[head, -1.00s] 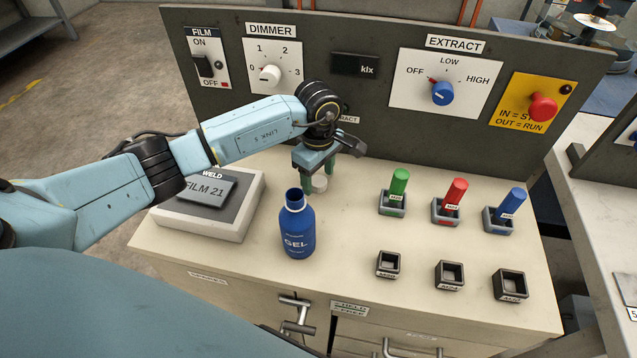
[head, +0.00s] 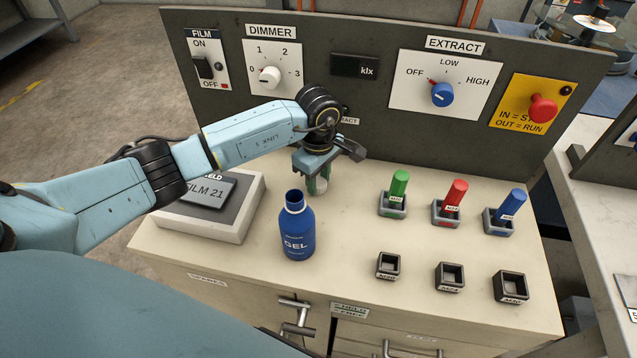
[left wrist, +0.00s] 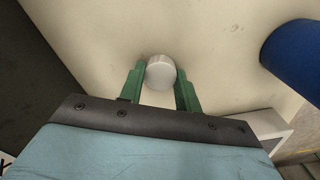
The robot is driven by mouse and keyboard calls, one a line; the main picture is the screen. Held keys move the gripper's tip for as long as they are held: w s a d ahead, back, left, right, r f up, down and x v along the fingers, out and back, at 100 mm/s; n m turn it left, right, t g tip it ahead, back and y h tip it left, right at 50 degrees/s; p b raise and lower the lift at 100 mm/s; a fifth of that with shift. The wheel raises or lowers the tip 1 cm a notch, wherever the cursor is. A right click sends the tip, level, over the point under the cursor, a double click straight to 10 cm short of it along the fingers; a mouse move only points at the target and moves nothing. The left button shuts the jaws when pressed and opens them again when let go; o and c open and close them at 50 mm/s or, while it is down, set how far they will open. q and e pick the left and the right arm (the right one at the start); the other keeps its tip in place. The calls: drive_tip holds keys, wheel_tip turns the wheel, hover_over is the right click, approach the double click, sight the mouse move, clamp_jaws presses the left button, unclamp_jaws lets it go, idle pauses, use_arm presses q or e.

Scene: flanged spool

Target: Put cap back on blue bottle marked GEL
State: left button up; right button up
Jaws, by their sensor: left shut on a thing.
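The blue bottle (head: 297,230) marked GEL stands upright and open-necked on the bench, near its front edge. It also shows at the right of the left wrist view (left wrist: 293,58). My left gripper (head: 317,187) is behind the bottle and slightly right of it, pointing down. Its green fingers are shut on the white cap (left wrist: 161,72), which sits between the fingertips at bench level. In the head view the cap (head: 321,186) is partly hidden by the fingers. I cannot tell whether it still touches the bench. My right gripper is not in view.
Green (head: 399,185), red (head: 455,194) and blue (head: 513,204) handles stand in sockets to the right, with empty sockets (head: 449,276) in front. The control panel (head: 380,100) rises behind. Bench around the bottle is clear.

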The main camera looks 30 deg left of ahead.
sight(318, 182)
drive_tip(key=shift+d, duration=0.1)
use_arm(q)
drive_tip(key=shift+r, duration=0.3)
wheel_tip(318, 182, up, 9)
drive_tip(key=shift+r+p, duration=0.2)
drive_tip(key=shift+p, duration=0.25)
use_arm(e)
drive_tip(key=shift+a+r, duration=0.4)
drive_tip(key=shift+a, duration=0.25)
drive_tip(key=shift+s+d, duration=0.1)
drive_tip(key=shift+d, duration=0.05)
use_arm(q)
drive_tip(key=s+d+r+m, duration=0.3)
drive_tip(key=s+r+m, duration=0.2)
drive_tip(key=m, duration=1)
drive_tip(key=shift+s+m, duration=0.3)
drive_tip(key=shift+s, duration=0.3)
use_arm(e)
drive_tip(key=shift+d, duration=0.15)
